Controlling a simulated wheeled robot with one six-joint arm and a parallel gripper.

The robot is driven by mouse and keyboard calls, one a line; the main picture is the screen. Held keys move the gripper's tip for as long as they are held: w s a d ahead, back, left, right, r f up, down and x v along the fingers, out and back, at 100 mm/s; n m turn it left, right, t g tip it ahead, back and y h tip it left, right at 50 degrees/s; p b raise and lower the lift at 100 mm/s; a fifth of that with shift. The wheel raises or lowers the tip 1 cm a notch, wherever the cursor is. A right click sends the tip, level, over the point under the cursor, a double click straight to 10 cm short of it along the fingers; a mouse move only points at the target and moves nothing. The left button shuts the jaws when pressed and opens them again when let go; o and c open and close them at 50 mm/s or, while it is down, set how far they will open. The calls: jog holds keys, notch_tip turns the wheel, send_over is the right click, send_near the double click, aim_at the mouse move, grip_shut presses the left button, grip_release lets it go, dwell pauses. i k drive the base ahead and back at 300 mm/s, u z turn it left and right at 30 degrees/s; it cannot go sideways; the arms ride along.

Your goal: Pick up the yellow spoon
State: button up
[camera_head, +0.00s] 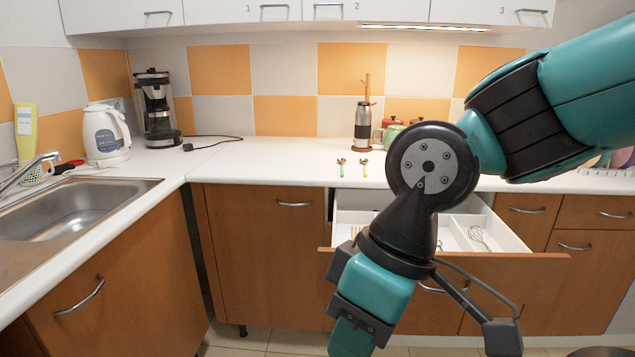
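I cannot make out a clear yellow spoon. A small yellowish utensil (355,232) shows at the left of the open drawer (548,268), too small to identify. Two small utensils with coloured parts, a left one (341,166) and a right one (363,169), lie on the counter behind the drawer. My gripper (348,340) hangs at the bottom of the view, in front of the drawer and apart from these utensils. Its fingertips run out of the frame, so its opening is hidden. My arm covers the middle of the drawer.
A whisk (480,237) lies in the drawer's right part. A kettle (106,136), coffee maker (157,108) and sink (70,207) are left. The counter's middle is clear.

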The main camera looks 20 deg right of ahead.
aim_at(363, 161)
jog(key=z, duration=0.05)
jog(key=i, duration=1.2)
jog(key=z, duration=0.05)
